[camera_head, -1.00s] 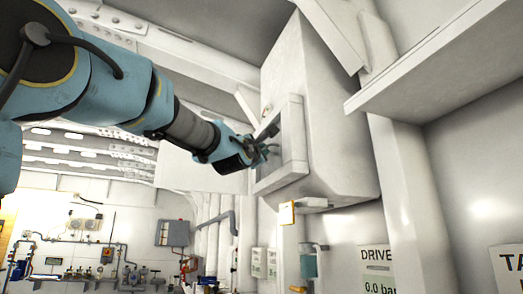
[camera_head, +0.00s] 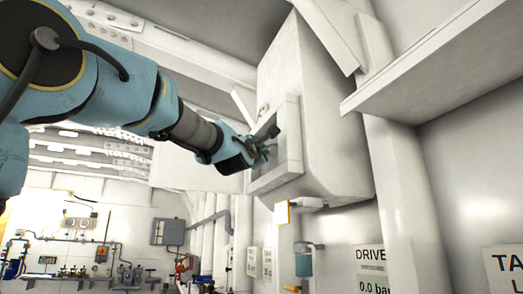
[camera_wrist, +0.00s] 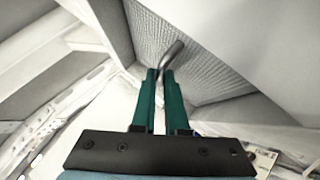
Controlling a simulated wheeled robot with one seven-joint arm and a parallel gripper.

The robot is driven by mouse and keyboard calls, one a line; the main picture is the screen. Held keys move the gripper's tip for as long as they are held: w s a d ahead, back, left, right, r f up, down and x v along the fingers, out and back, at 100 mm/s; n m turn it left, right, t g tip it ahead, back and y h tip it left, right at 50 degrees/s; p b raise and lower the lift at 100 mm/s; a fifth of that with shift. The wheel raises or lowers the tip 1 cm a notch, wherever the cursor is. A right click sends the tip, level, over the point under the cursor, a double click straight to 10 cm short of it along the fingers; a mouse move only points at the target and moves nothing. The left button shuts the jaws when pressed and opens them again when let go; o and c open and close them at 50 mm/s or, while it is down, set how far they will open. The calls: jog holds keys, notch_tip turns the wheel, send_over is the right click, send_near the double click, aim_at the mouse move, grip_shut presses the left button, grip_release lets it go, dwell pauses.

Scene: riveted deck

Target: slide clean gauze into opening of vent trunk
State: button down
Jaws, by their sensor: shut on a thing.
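The vent trunk (camera_head: 330,135) is a large pale box high on the wall, with a framed opening (camera_head: 285,150) on its left face. My gripper (camera_head: 266,150) is right at this opening. In the wrist view my gripper (camera_wrist: 160,74) has its two green fingers shut on a rounded grey handle. Behind the handle lies a finely meshed grey panel, the gauze (camera_wrist: 205,65). Pale frame edges border the gauze on both sides. The fingers hide part of its lower edge, and I cannot tell how far it is inside the opening.
A pale shelf or ledge (camera_head: 430,80) juts out at the upper right. A small yellow-edged box (camera_head: 283,212) and a teal container (camera_head: 304,264) are below the trunk. Pipes and equipment (camera_head: 90,255) line the far wall at the lower left.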

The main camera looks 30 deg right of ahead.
jog(key=shift+d, duration=0.1)
jog(key=c, duration=0.9)
grip_release()
jog(key=shift+o, duration=0.2)
jog(key=shift+f, duration=0.1)
jog(key=w+a+b, duration=0.1)
jog(key=a+b, duration=0.3)
jog(key=a, duration=0.5)
dwell(0.7)
dwell(0.6)
